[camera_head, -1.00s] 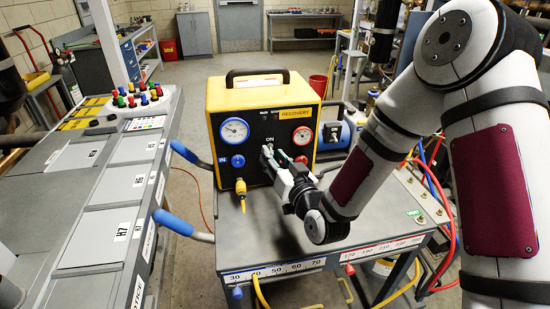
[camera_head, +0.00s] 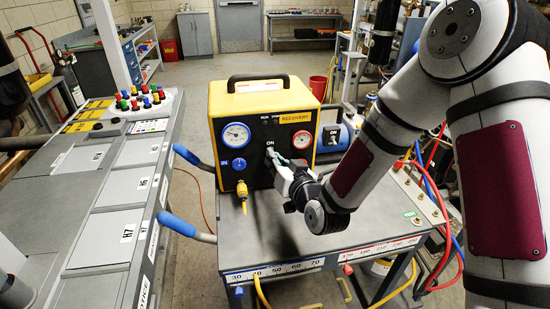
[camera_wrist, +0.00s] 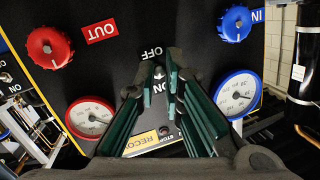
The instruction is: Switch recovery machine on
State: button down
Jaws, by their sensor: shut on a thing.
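The recovery machine (camera_head: 250,102) is a yellow case with a black front panel, standing on the grey cart. My gripper (camera_head: 274,156) is at the middle of that panel, just below the ON label (camera_head: 270,143). In the wrist view my gripper (camera_wrist: 164,76) has its green-padded fingers close together at the switch, between the OFF label (camera_wrist: 151,52) and the ON label (camera_wrist: 159,88). It is shut on the switch lever, which the fingertips mostly hide. I cannot tell the lever's exact position.
A blue gauge (camera_head: 236,135) and a red gauge (camera_head: 302,139) flank the switch. A blue knob (camera_head: 239,164) and a yellow hose fitting (camera_head: 242,189) sit lower left. The cart top (camera_head: 260,235) is clear in front. A grey console (camera_head: 120,190) stands at the left.

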jog(key=shift+w+a+r+m+g+h+p, duration=0.2)
jog(key=shift+r+g+h+p, duration=0.3)
jog(key=shift+g+p, duration=0.6)
jog(key=shift+w+d+r+m+g+h+p, duration=0.2)
jog(key=shift+r+g+h+p, duration=0.4)
jog(key=shift+g, duration=0.75)
jog(key=shift+a+r+m+g+h+p, duration=0.1)
jog(key=shift+r+m+g+h+p, duration=0.25)
jog(key=shift+g+p, duration=0.75)
jog(key=shift+g, duration=0.25)
jog(key=c, duration=1.7)
grip_release()
jog(key=v, duration=1.2)
